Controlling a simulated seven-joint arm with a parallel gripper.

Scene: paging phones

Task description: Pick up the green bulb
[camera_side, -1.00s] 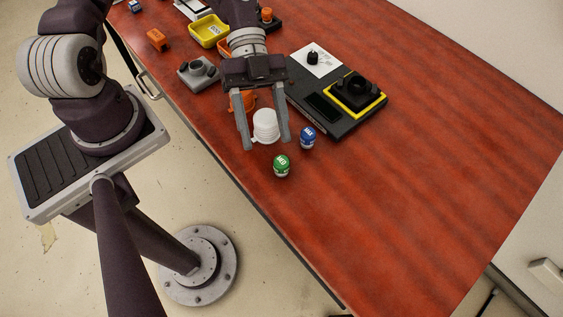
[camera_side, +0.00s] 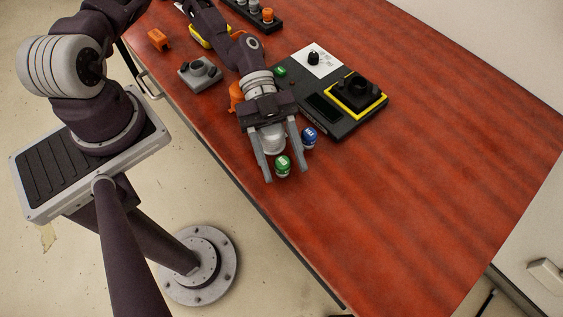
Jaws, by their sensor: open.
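The green bulb (camera_side: 282,167) is a small rounded piece with a white marking, standing on the red-brown table near its front edge. My gripper (camera_side: 285,175) is open, its two grey fingers reaching down to either side of the green bulb in this view. Whether the fingers touch it or are level with it, I cannot tell. The blue bulb (camera_side: 309,137) stands just right of the right finger. A white round piece (camera_side: 271,139) shows between the fingers behind the green bulb, partly hidden by my gripper.
A dark device (camera_side: 335,110) with a yellow-edged block and a white sheet (camera_side: 314,62) lies right and behind. A grey block (camera_side: 200,74) and an orange piece (camera_side: 158,39) are at the left. A dark rack (camera_side: 255,14) stands at the back. The table's right part is clear.

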